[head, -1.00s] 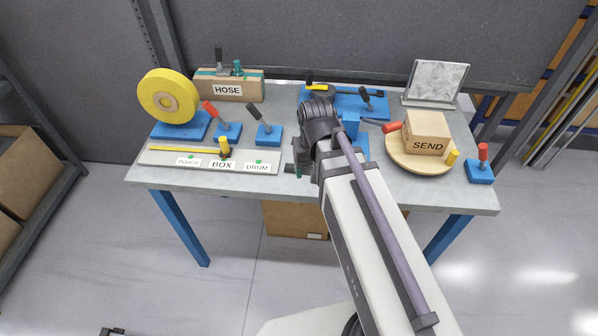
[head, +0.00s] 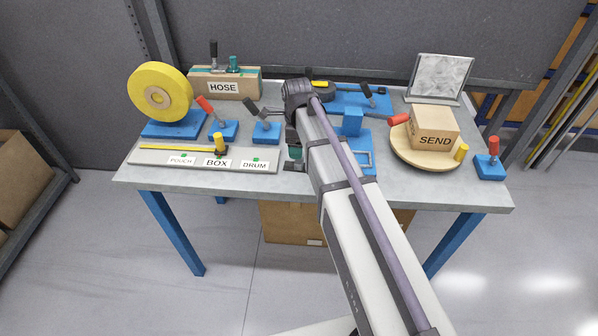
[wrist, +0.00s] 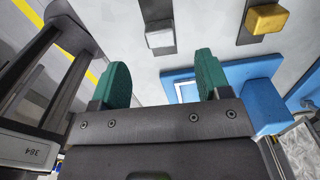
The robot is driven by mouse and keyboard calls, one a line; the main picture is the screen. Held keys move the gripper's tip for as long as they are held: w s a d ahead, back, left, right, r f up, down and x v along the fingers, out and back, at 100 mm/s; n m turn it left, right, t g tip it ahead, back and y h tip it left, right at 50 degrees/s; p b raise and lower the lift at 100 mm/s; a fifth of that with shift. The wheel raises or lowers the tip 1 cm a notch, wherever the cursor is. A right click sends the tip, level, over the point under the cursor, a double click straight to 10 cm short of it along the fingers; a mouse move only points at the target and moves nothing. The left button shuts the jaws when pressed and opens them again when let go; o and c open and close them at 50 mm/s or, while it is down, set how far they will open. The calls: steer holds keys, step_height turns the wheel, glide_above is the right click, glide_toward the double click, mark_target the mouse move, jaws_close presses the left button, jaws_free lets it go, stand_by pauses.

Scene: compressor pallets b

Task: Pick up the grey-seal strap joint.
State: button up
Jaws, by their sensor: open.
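In the wrist view the grey-seal strap joint (wrist: 160,37) is a dark strip with a light grey square seal, lying on the grey bench. A similar strip with a yellow seal (wrist: 267,18) lies to its right. My gripper (wrist: 162,72) is open, its two green fingertips apart and empty. The grey seal shows just beyond the gap between them, and not between the fingers. In the head view my gripper (head: 294,151) is over the bench's front middle, partly hidden by my arm. A dark piece (head: 295,167) shows just in front of it; its seal colour cannot be told.
A blue fixture with a metal handle (head: 362,160) stands close on the right. A label board (head: 205,161), small levers and a yellow reel (head: 158,95) are to the left. A round wooden plate (head: 425,160) bearing the SEND box (head: 434,138) is at right.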

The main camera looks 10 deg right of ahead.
mark_target(297, 162)
step_height(297, 162, down, 8)
steer(key=b, duration=0.6)
steer(key=shift+a+r, duration=0.15)
steer(key=shift+r, duration=0.3)
steer(key=c, duration=1)
